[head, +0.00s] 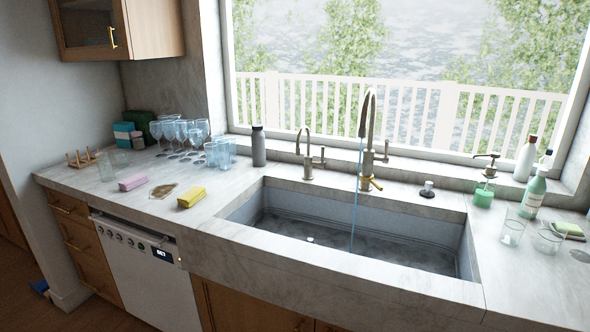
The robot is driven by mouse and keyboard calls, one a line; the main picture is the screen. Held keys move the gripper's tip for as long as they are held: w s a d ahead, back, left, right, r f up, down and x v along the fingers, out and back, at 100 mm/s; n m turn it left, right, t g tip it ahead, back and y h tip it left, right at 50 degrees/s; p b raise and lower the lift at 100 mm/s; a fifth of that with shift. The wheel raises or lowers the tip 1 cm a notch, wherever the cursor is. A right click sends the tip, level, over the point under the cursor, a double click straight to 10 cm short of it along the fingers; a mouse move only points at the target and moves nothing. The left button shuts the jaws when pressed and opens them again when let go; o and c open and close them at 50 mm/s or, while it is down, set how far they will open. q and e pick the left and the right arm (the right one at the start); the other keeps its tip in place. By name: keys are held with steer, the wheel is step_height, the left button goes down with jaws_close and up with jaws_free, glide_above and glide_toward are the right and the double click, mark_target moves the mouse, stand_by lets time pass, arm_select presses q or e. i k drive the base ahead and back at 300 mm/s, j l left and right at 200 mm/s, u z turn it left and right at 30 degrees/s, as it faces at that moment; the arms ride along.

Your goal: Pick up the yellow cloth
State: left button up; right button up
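A small yellow block-shaped item (192,198), which looks like the folded yellow cloth, lies on the grey stone counter (222,188), left of the sink and near the counter's front edge. A pink item of similar shape (132,183) lies further left. A flat brownish item (163,190) lies between the two. Neither of my grippers shows in the head view.
The sink (350,240) is right of the yellow item, with water running from the tall faucet (369,130). Several glasses (180,130) and a dark bottle (258,147) stand behind it. A wooden rack (80,158) stands far left. Bottles (534,195) and glasses crowd the right.

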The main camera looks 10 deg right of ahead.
mark_target(190, 198)
steer(key=i+j, duration=0.75)
